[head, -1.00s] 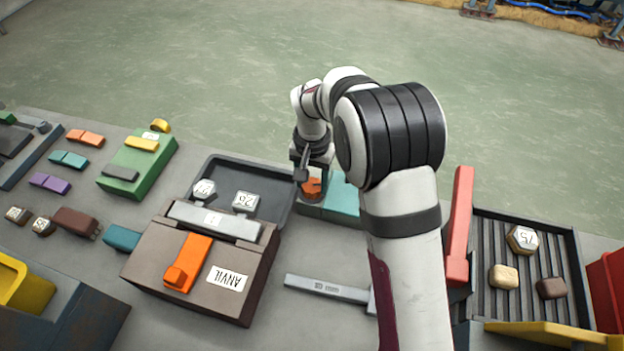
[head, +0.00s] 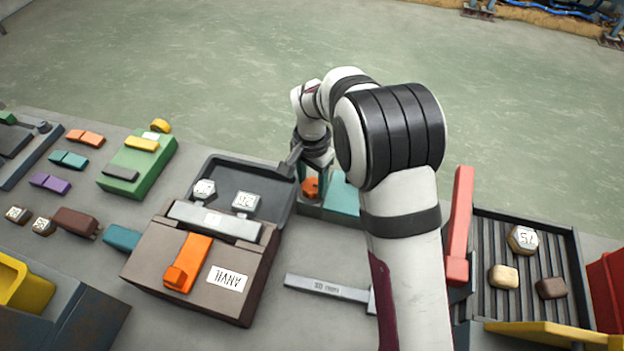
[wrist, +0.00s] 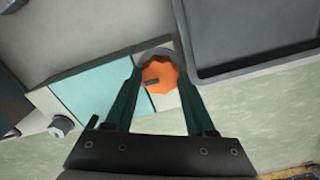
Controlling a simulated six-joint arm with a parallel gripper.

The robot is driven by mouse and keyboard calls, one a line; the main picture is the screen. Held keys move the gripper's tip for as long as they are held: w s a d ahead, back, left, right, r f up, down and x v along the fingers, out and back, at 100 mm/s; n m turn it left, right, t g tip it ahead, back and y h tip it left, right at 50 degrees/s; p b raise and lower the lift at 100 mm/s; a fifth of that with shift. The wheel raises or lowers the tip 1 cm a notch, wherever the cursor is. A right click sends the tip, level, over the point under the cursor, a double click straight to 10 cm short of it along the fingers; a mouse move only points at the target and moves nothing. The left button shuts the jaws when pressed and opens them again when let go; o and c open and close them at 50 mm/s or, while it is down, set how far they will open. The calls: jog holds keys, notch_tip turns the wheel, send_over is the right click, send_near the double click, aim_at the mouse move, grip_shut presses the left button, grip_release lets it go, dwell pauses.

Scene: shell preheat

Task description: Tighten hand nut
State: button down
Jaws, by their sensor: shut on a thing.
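The hand nut (head: 311,187) is an orange, scalloped knob on a teal and pale block (head: 342,200) behind the anvil. In the wrist view the nut (wrist: 160,75) sits between my gripper's two dark green fingers (wrist: 160,82). A dark mark shows on the nut's face, and a grey round part shows at its far edge. My gripper (head: 312,178) points down over the nut and is shut on it. In the head view the fingers partly hide the nut.
A dark tray (head: 270,195) with two numbered pieces lies just left of the nut. A brown box marked ANVIL (head: 262,275) with an orange clamp stands in front. A 10 mm wrench-like grey bar (head: 325,289) lies nearer. A ribbed tray (head: 495,290) is at the right.

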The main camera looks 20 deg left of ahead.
aim_at(312, 185)
jog(key=shift+c, duration=1.2)
grip_release()
jog(key=shift+r, duration=0.1)
notch_tip(312, 185, up, 16)
